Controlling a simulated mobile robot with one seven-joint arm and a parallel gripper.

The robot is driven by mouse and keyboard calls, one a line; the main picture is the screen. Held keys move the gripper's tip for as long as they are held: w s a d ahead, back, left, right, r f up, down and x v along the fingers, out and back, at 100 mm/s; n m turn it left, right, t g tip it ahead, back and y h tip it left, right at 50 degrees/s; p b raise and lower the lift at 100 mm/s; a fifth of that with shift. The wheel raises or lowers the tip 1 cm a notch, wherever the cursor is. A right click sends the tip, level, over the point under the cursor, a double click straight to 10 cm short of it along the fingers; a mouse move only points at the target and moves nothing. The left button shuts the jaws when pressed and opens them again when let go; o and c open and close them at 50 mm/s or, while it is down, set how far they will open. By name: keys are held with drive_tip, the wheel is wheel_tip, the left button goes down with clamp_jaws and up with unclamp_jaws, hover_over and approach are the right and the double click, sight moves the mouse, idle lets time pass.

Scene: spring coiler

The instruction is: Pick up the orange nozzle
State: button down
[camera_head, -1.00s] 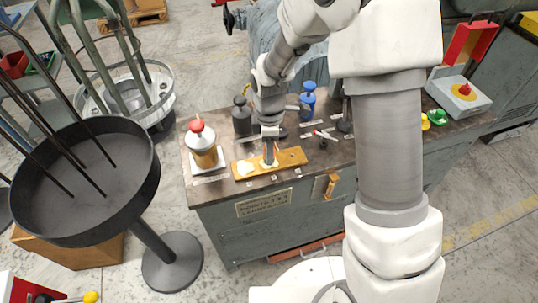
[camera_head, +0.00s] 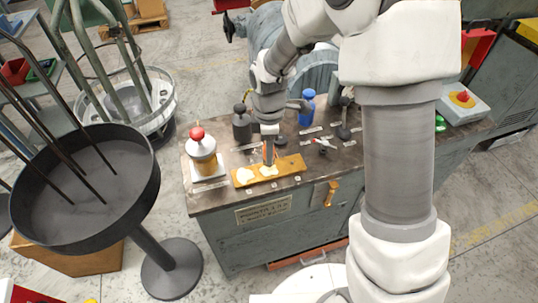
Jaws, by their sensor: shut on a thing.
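My gripper (camera_head: 268,158) is above the right part of a long orange-yellow tray (camera_head: 293,178) on the workbench. Its fingers point down and are shut. A small sliver of orange, the nozzle (camera_head: 274,155), shows at the fingers; the rest of it is hidden by them. Pale round patches lie on the tray, one at the left and one below the fingertips. Any gap between the held nozzle and the tray is too small to tell.
On the workbench (camera_head: 220,203), a red-capped amber jar (camera_head: 203,150) stands left of the tray. A dark bottle (camera_head: 241,125) and a blue bottle (camera_head: 307,108) stand behind. A round black stand (camera_head: 85,165) is at the left.

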drive_tip(key=s+d+r+p, duration=0.1)
drive_tip(key=s+d+r, duration=0.5)
drive_tip(key=d+r, duration=0.2)
drive_tip(key=shift+s+d, duration=0.35)
drive_tip(key=shift+d, duration=0.5)
